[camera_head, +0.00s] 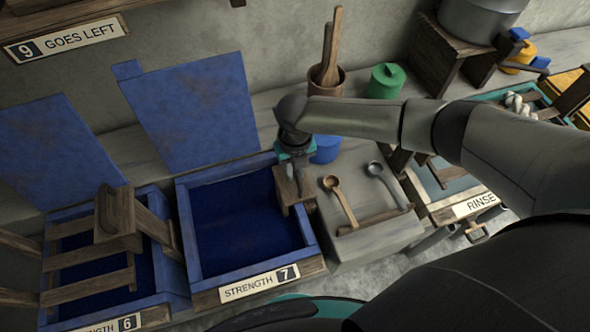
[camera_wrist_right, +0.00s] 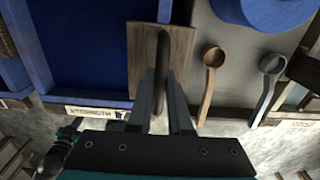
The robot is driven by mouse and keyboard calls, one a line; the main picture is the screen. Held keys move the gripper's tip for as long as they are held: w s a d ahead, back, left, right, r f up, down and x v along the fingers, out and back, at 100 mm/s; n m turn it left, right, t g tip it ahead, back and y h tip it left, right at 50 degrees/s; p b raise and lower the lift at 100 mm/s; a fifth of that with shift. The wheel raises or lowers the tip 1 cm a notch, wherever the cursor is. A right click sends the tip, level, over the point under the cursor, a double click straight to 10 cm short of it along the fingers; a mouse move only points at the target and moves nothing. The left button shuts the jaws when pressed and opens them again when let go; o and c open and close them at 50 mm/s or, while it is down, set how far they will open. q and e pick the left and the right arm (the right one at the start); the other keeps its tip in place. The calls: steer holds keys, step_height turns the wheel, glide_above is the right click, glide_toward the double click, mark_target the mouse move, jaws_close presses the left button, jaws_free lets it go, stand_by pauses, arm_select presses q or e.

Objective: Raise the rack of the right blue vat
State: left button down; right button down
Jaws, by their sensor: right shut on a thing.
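The right blue vat (camera_head: 188,235) carries the label STRENGTH 7, and dark blue dye fills its inside. A wooden board (camera_head: 284,199) with a dark upright handle stands at the vat's right rim; it also shows in the right wrist view (camera_wrist_right: 182,52). My right gripper (camera_head: 298,181) is shut on this handle (camera_wrist_right: 161,58), with one finger on each side. No rack slats show in the dye, so I cannot tell how the rest of the rack lies. My left gripper is not in view.
The left blue vat (camera_head: 165,285), labelled 6, holds a slatted wooden rack (camera_head: 85,257). Blue lids (camera_head: 195,105) stand open behind. Right of my gripper are two ladles (camera_head: 340,203) on a grey block, a blue pot (camera_head: 326,150) and the rinse tray (camera_head: 450,212).

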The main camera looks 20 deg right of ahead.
step_height(320, 180, up, 10)
steer(key=p, duration=0.9)
steer(key=shift+r, duration=0.1)
steer(key=shift+w, duration=0.1)
steer(key=c, duration=1)
jaws_free()
steer(key=o, duration=1)
step_height(320, 180, up, 7)
steer(key=p, duration=0.4)
